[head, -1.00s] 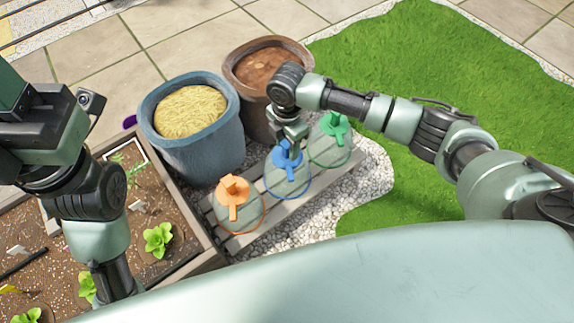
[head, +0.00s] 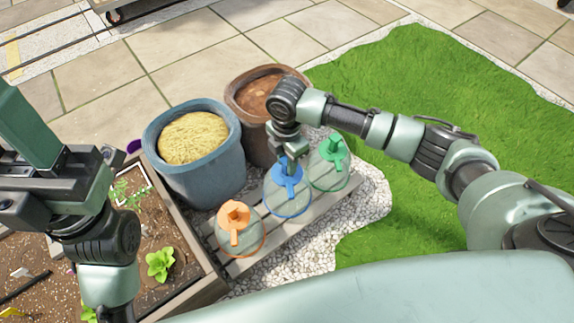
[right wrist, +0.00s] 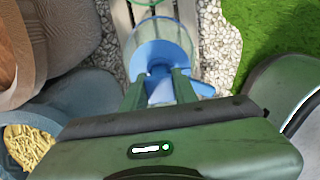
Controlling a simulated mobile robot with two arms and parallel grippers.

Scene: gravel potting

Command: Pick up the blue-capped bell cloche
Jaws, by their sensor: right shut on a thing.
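The blue-capped bell cloche (head: 289,199) is a clear dome with a blue cap and blue rim. It stands in the middle of a row on the wooden slatted bench, between an orange-capped cloche (head: 238,238) and a green-capped cloche (head: 330,172). My right gripper (head: 290,160) comes down from above and is shut on its blue cap. In the right wrist view the two fingers (right wrist: 159,88) are on either side of the cap's upright knob, and the blue cloche (right wrist: 158,52) is under them. My left gripper is not clearly visible; my left arm is at the left edge.
A blue pot (head: 195,150) with straw-coloured filling and a brown pot (head: 262,95) with soil stand behind the bench (head: 312,221). A planter bed (head: 205,285) with seedlings is at left. Gravel and grass (head: 425,110) lie to the right.

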